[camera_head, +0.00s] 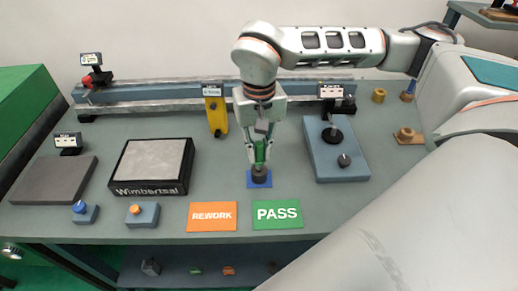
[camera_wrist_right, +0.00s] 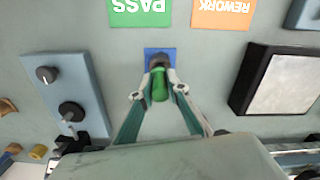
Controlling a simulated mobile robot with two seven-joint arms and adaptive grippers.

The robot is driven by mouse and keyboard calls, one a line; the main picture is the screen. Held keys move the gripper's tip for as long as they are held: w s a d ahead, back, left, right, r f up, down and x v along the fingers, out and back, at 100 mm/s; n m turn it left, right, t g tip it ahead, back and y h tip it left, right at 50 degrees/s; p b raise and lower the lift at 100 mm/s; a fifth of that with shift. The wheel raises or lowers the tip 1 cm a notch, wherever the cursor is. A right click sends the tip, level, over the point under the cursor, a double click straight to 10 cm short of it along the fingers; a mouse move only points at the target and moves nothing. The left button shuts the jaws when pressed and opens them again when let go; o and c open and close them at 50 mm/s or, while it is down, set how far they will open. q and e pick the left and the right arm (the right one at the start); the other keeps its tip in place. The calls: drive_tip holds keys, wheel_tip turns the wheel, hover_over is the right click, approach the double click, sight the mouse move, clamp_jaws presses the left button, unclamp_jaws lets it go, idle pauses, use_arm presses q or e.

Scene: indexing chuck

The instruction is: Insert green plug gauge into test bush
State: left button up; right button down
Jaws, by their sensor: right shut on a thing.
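My right gripper (camera_head: 258,159) points down near the table's middle, shut on the green plug gauge (camera_head: 260,151). The gauge is upright between the fingers, and its green handle also shows in the right wrist view (camera_wrist_right: 159,86). Directly beneath it is the dark round test bush (camera_head: 260,174), on a small blue mat (camera_head: 251,182). The bush also shows in the right wrist view (camera_wrist_right: 159,61), right at the gauge's end. I cannot tell whether the gauge's tip is inside the bush or just above it. My left gripper is not in view.
An orange REWORK card (camera_head: 212,216) and a green PASS card (camera_head: 277,214) lie in front. A black-framed plate (camera_head: 152,165) stands left, a blue block with knobs (camera_head: 335,150) right. A yellow upright piece (camera_head: 215,112) stands behind, before a long rail (camera_head: 160,92).

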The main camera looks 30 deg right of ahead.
sight(259, 143)
drive_tip(key=shift+f, duration=0.4)
idle(0.4)
drive_tip(key=shift+r, duration=0.1)
idle(1.0)
drive_tip(key=shift+r+p, duration=0.95)
drive_tip(key=shift+r, duration=0.4)
drive_tip(key=shift+r+p, duration=0.45)
drive_tip(key=shift+r, duration=0.85)
